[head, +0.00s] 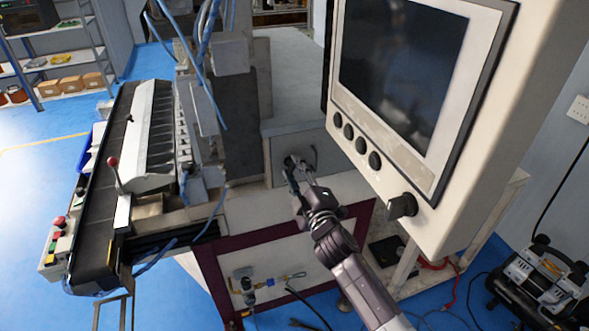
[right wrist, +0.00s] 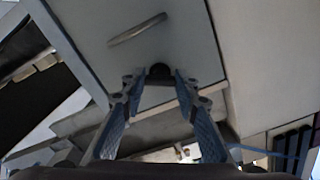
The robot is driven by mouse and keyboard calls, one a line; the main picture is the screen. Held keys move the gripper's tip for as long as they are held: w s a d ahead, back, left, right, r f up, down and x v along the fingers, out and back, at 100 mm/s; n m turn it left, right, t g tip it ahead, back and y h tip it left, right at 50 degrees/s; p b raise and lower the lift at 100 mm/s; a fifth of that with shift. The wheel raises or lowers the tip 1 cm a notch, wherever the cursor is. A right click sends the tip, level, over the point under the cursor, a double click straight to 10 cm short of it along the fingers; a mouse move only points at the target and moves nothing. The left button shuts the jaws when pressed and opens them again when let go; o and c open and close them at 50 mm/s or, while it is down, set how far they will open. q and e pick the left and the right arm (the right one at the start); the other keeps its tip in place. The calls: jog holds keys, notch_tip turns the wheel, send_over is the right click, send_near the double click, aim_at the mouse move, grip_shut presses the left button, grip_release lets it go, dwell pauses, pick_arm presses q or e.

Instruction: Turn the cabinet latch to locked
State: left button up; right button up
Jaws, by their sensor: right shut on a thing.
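The cabinet (head: 278,142) is a low grey box with a flat front, behind the control panel's left edge. Its latch is a small dark knob, seen in the right wrist view (right wrist: 160,71) below a curved metal handle (right wrist: 138,29). My right gripper (head: 292,166) reaches up to the cabinet front. In the right wrist view its two fingertips (right wrist: 158,79) are on either side of the latch, shut on it. The fingers hide much of the latch in the head view, and I cannot tell its angle. My left gripper is not in view.
A large control panel (head: 480,150) with a screen and several black knobs overhangs my right arm closely on the right. The winder's long bed (head: 95,225) stands at the left. A maroon-framed panel with fittings (head: 216,268) is below the gripper.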

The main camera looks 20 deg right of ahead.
jog(key=n, duration=0.5)
jog(key=shift+n+p, duration=0.3)
dwell(0.4)
jog(key=o, duration=1.1)
jog(key=shift+o, duration=0.2)
jog(key=shift+s, duration=0.2)
jog(key=s, duration=1.1)
jog(key=shift+s+d, duration=0.15)
jog(key=shift+s, duration=0.2)
jog(key=shift+f, duration=0.1)
